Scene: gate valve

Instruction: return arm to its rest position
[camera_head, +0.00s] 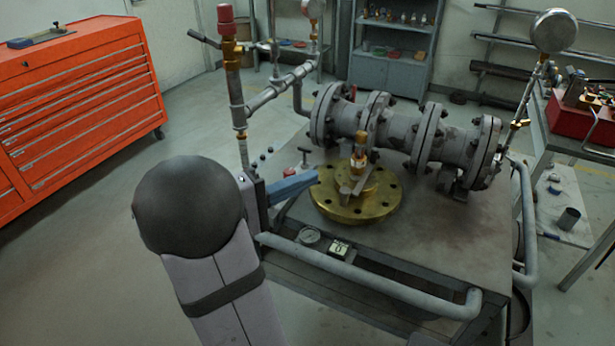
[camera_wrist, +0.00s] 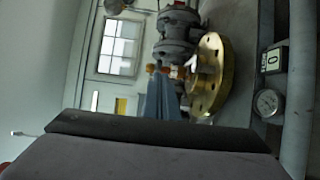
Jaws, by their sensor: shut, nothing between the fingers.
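My gripper (camera_head: 296,186) shows in the head view as blue-grey fingers reaching right from behind my arm, above the left edge of the bench. In the wrist view my gripper (camera_wrist: 160,97) is shut and empty, its fingers together. A brass flange (camera_head: 360,203) with a small valve stem lies on the bench to the right of the fingertips. The flange also shows in the wrist view (camera_wrist: 210,85), right of the fingers. In the head view I cannot tell for sure whether the fingertips clear the flange's rim.
A grey flanged pipe valve (camera_head: 400,130) lies behind the brass flange. A vertical pipe with a red cap (camera_head: 230,60) stands close behind my arm. A pipe rail (camera_head: 370,285) runs along the bench front. An orange tool cabinet (camera_head: 80,110) stands left, with open floor between.

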